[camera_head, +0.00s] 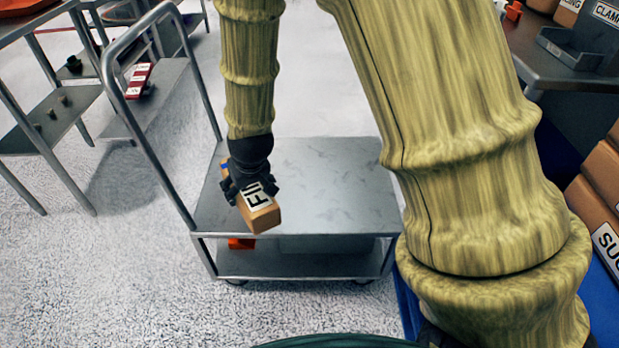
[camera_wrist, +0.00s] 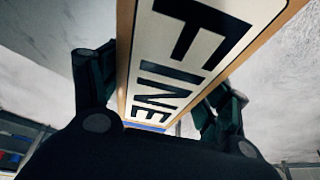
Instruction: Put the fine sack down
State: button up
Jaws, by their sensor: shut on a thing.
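The fine sack (camera_head: 263,219) is a tan block with a white label; the label reads FINE in the wrist view (camera_wrist: 196,45). My gripper (camera_head: 250,190) is shut on it, with a dark finger on each side. In the head view the sack is in front of the grey top shelf of a metal cart (camera_head: 330,190), near the shelf's left front part. I cannot tell whether the sack touches the shelf. The wrist view shows the gripper's fingers (camera_wrist: 158,90) on both sides of the sack.
The cart's top shelf is otherwise bare. An orange item (camera_head: 241,243) is on its lower shelf, and a tall handle (camera_head: 125,95) rises at its left. Metal shelving (camera_head: 45,140) stands at left. Brown sacks (camera_head: 597,205) lie at right near a blue surface. My arm hides part of the right side.

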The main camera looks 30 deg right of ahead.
jog(key=s+d+f+m+h+p, duration=0.1)
jog(key=s+d+f+m+p, duration=0.2)
jog(key=d, duration=0.4)
jog(key=s+d+f+m+h+p, duration=0.1)
jog(key=s+d+f+m+p, duration=0.15)
jog(key=d+p, duration=0.35)
jog(key=b, duration=0.3)
send_near(316, 172)
jog(key=shift+w+d+m, duration=0.25)
jog(key=shift+w+m, duration=0.1)
jog(key=shift+w, duration=0.5)
jog(key=shift+f+b, duration=0.3)
jog(key=shift+f, duration=1.5)
jog(key=o, duration=1.8)
jog(key=shift+f+g, duration=0.1)
jog(key=shift+g, duration=0.2)
jog(key=shift+o, duration=0.2)
